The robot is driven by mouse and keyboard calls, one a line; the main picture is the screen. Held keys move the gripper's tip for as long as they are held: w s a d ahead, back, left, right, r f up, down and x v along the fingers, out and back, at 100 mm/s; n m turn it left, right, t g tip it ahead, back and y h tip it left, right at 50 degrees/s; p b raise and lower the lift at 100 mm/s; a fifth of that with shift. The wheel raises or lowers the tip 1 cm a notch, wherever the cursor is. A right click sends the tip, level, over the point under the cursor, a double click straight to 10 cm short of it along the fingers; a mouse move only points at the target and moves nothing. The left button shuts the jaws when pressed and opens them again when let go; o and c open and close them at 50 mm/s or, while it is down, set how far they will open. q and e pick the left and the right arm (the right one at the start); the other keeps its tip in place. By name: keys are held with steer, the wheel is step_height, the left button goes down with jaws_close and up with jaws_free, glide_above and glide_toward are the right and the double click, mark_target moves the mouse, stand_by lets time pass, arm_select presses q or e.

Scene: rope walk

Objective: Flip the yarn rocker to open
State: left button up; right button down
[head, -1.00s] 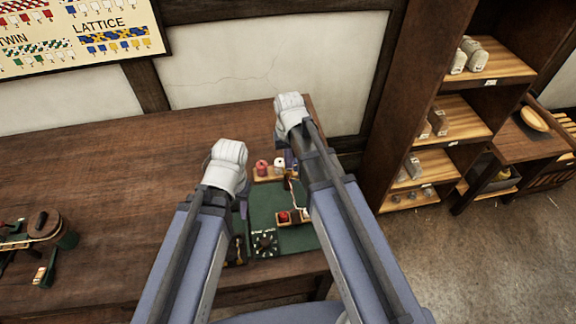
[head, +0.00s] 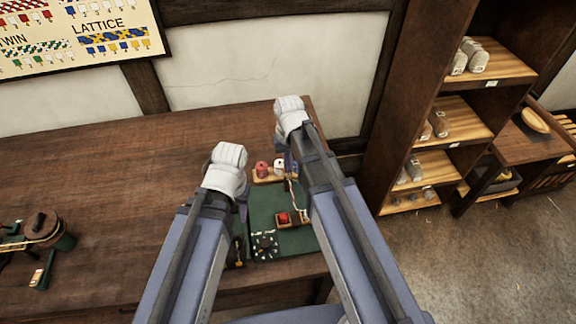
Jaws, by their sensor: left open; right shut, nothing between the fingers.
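A green board (head: 262,203) lies on the wooden table, partly hidden by my arms. On it sits a small wooden box (head: 296,219) with a red piece (head: 284,218) in it, and a dark dial with pale marks (head: 264,245) stands nearer the front. I cannot tell which small part is the yarn rocker. My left gripper (head: 242,211) is over the board's left edge, mostly hidden behind its wrist; it is open. My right gripper (head: 291,163) is at the board's back, beside the spools, shut and empty. Whether it touches anything is unclear.
A red spool (head: 262,169) and a white spool (head: 279,166) stand on a small wooden rack at the board's back. A dark round device (head: 43,226) sits at the table's far left. The table between is clear. A shelf unit (head: 455,118) stands to the right.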

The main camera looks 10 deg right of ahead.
mark_target(288, 174)
step_height(288, 174, up, 8)
steer(key=p, duration=0.7)
steer(key=shift+f, duration=0.2)
steer(key=s+a+f+n+b, duration=0.2)
steer(key=s, duration=0.5)
steer(key=s+a+f+n+h+b, duration=0.1)
steer(key=s+a+f+b, duration=0.1)
steer(key=s, duration=0.5)
steer(key=shift+a+f+n, duration=0.2)
steer(key=shift+a+n, duration=0.2)
steer(key=shift+a, duration=0.35)
stand_by(0.6)
